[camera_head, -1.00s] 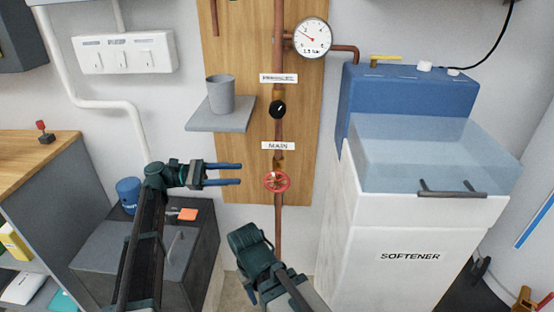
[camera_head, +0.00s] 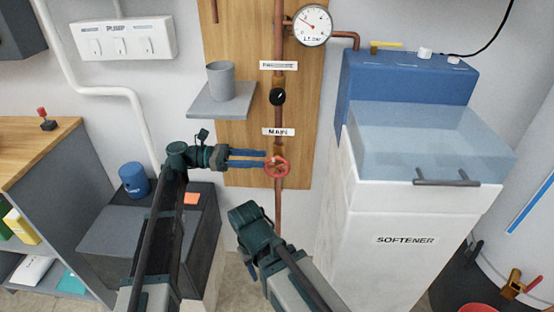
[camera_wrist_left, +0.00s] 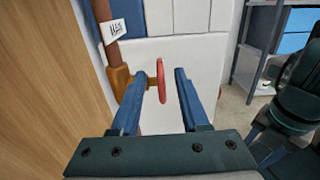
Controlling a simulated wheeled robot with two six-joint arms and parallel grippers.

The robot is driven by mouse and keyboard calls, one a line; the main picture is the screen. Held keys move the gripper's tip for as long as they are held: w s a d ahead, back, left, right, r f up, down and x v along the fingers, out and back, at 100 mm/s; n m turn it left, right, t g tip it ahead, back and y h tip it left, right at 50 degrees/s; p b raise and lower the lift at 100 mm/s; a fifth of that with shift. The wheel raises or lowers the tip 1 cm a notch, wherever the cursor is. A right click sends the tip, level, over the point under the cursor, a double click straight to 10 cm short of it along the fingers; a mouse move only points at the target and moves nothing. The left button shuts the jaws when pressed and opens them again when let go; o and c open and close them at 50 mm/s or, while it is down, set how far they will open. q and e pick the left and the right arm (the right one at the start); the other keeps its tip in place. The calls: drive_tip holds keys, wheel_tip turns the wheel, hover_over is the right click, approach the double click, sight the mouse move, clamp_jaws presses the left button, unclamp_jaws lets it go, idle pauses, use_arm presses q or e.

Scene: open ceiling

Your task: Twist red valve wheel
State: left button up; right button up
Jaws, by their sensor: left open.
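The red valve wheel (camera_head: 288,170) sits on the copper pipe below the MAIN label (camera_head: 278,131). My left gripper (camera_head: 265,158) is open, with its blue fingertips at the wheel's left side. A brass valve body (camera_wrist_left: 121,80) is behind the left finger.
A wooden board (camera_head: 237,130) backs the copper pipe (camera_head: 279,205). A grey shelf (camera_head: 215,103) with a cup (camera_head: 221,80) juts out left above my gripper. The white softener cabinet (camera_head: 385,255) stands close on the right. A dark box (camera_head: 115,235) is at lower left.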

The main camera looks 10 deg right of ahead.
sight(268, 159)
use_arm(q)
drive_tip(key=shift+x, duration=3.1)
clamp_jaws()
